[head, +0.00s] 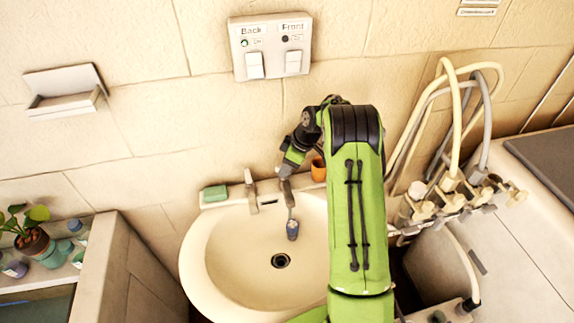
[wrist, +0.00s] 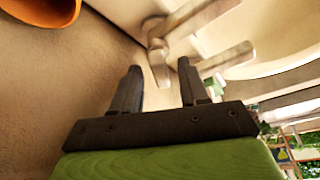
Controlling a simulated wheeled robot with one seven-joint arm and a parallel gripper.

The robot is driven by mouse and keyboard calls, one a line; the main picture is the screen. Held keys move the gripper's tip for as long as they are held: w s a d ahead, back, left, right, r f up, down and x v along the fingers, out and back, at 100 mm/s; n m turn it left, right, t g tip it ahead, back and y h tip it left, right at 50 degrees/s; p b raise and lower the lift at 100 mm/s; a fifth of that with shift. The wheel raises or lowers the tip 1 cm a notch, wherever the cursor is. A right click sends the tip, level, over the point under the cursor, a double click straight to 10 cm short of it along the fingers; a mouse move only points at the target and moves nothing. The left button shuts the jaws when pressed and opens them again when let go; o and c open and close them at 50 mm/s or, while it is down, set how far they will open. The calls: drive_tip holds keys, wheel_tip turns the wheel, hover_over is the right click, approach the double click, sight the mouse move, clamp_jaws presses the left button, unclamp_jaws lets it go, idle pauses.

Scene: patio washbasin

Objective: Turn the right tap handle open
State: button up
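The washbasin (head: 228,250) has a left tap (head: 250,188) at its back rim. My gripper (head: 287,180) is over the right side of that rim and largely covers the right tap in the head view. A thin rod with a blue-grey end (head: 292,229) shows below the gripper; I cannot tell what it belongs to. In the wrist view my gripper (wrist: 160,78) has its two dark fingers spread apart. A pale metal tap part (wrist: 158,60) shows in the gap between the fingertips; I cannot tell whether they touch it.
An orange cup (head: 318,169) stands close to the right of my gripper, and a green soap (head: 215,193) lies on the left rim. A switch panel (head: 270,47) is on the wall above. Hoses and valves (head: 455,190) are at the right. The basin's bowl is clear on the left.

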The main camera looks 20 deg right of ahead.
drive_tip(key=p+v, duration=0.1)
drive_tip(key=v, duration=1.4)
drive_tip(key=shift+r, duration=0.35)
